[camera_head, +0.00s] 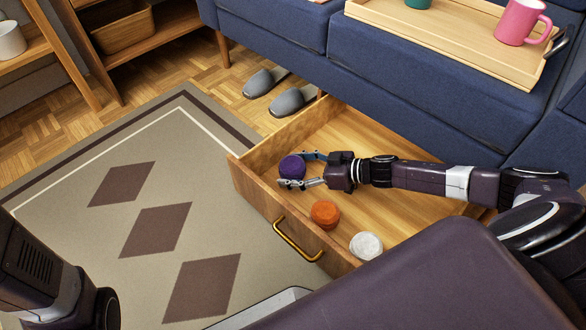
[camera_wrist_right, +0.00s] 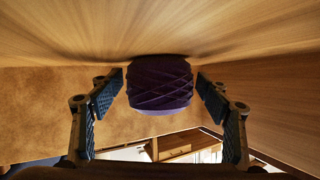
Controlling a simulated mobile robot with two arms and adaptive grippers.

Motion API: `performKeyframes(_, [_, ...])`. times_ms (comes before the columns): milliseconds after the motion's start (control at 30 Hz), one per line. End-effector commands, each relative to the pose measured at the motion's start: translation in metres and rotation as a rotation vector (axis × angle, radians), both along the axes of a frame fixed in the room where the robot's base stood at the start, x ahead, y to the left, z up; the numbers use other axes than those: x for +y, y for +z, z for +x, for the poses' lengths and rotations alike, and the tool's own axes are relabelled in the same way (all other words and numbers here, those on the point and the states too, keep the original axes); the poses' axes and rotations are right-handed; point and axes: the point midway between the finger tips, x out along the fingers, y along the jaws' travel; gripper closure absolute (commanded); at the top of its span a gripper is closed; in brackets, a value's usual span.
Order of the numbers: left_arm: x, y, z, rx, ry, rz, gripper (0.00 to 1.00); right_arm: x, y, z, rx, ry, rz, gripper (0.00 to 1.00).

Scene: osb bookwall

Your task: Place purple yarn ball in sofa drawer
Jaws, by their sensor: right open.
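The purple yarn ball (camera_head: 292,167) is inside the open sofa drawer (camera_head: 247,177), near its front left corner. My right gripper (camera_head: 297,169) reaches into the drawer from the right, with its fingers around the ball. In the right wrist view the ball (camera_wrist_right: 159,82) sits between the two open fingers, with a gap on each side, next to the drawer's wooden surface. An orange yarn ball (camera_head: 325,213) and a white yarn ball (camera_head: 366,246) lie in the drawer along its front. My left arm shows at the lower left; its gripper is out of frame.
The blue sofa (camera_head: 385,88) stands behind the drawer, with a wooden tray (camera_head: 450,48) and a pink mug (camera_head: 520,24) on it. Grey slippers (camera_head: 293,101) lie on the floor behind the drawer. The rug (camera_head: 70,215) to the left is clear.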

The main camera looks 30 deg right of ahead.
Motion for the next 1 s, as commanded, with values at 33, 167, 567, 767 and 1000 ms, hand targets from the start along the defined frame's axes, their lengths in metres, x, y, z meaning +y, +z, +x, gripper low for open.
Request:
performKeyframes(33, [0.000, 0.005, 0.000, 0.001, 0.000, 0.000, 0.00, -0.003, 0.003, -0.003, 0.001, -0.001, -0.002, 0.30])
performKeyframes(167, [0.000, 0.019, 0.001, 0.002, 0.000, 0.000, 0.00, -0.015, 0.013, -0.016, 0.004, -0.001, -0.002, 0.30])
performKeyframes(567, [0.000, 0.063, 0.000, 0.001, 0.000, 0.000, 0.00, -0.064, 0.042, -0.067, 0.003, -0.001, -0.002, 0.30])
performKeyframes(767, [0.000, 0.070, 0.000, 0.001, 0.001, 0.000, 0.00, -0.075, 0.047, -0.079, -0.001, 0.000, -0.001, 0.30])
performKeyframes(1000, [0.000, 0.070, 0.000, 0.001, 0.001, 0.000, 0.00, -0.077, 0.047, -0.080, -0.002, 0.000, -0.001, 0.30])
